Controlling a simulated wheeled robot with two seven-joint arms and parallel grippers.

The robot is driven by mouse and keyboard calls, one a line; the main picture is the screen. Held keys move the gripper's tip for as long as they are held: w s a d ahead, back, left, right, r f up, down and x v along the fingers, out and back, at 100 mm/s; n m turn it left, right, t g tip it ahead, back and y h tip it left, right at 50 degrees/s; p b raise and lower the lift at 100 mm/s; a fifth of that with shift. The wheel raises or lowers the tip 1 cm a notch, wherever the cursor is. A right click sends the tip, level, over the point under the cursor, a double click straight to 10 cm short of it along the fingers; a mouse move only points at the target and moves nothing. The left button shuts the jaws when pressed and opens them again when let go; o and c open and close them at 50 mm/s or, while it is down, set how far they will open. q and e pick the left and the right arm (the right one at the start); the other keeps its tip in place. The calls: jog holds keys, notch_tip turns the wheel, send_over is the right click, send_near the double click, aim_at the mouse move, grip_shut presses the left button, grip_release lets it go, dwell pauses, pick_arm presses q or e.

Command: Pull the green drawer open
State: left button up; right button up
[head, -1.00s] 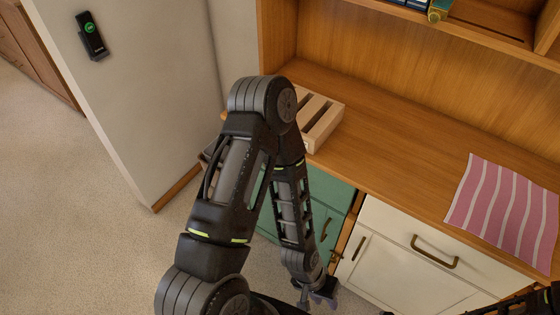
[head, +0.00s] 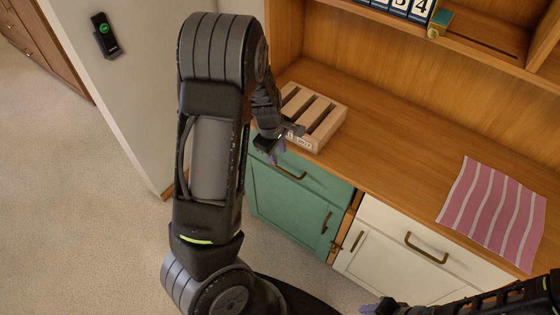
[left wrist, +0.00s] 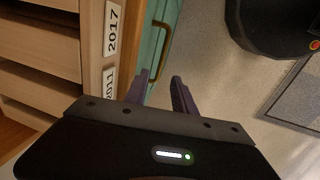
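The green drawer (head: 312,178) is the upper front of the green cabinet and is shut. Its brass handle (head: 290,173) shows in the head view and, beyond my fingertips, in the left wrist view (left wrist: 158,50). My left gripper (head: 270,152) is up at the counter's front edge, just above and left of the handle and apart from it. In the left wrist view its two purple fingers (left wrist: 162,90) stand apart with nothing between them. My right gripper (head: 374,308) shows only partly at the bottom edge, so its opening is unclear.
A slotted wooden rack (head: 325,125) with year labels stands on the counter (head: 395,160) close beside my left gripper. A pink striped cloth (head: 492,210) lies to the right. A green cabinet door is below the drawer; white cabinets (head: 395,270) adjoin it. Floor at left is clear.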

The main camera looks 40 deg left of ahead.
pick_arm(q)
jog(key=shift+f, duration=0.15)
jog(key=f, duration=0.2)
jog(key=w+f, duration=0.1)
jog(key=f, duration=0.4)
jog(key=shift+w+f, duration=0.2)
jog(key=shift+f, duration=0.1)
jog(key=shift+c, duration=0.4)
grip_shut()
dwell(0.9)
